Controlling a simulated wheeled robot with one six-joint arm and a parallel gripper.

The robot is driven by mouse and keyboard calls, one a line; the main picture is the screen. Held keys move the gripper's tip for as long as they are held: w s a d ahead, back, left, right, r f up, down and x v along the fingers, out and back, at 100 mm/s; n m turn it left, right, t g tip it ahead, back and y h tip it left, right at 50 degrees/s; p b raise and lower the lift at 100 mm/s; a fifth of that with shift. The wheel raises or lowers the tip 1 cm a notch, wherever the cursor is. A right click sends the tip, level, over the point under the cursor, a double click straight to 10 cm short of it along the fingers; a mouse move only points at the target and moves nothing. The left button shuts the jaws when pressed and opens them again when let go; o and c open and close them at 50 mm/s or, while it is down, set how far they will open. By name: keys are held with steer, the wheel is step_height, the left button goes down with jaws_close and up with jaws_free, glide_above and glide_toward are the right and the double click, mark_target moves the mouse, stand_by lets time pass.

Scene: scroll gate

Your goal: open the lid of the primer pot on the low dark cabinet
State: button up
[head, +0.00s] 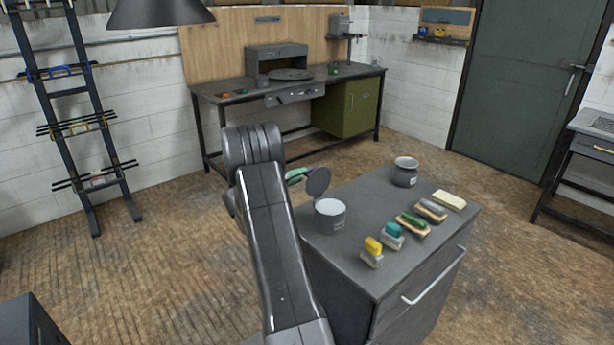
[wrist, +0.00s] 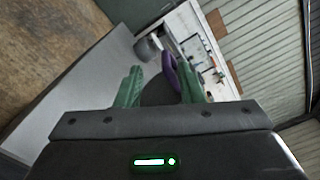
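The primer pot (head: 330,219) is a grey can at the back left of the low dark cabinet (head: 385,270). Its round dark lid (head: 318,181) stands raised at the rim, and the pale inside of the pot shows. My gripper (head: 298,176) has green fingers and is just left of the raised lid, partly hidden by my arm. In the wrist view, the fingers of my gripper (wrist: 160,88) are spread apart. A dark rounded shape and a purple piece show between or beyond them; I cannot tell whether they touch.
A second grey pot (head: 405,173) stands at the cabinet's back. Several brushes and blocks, including a yellow one (head: 373,246) and a cream one (head: 449,200), lie along its right side. A workbench (head: 290,85) stands behind, with open floor between.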

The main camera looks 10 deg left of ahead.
steer(key=b+v, duration=0.1)
steer(key=v, duration=0.7)
steer(key=shift+s+a, duration=0.15)
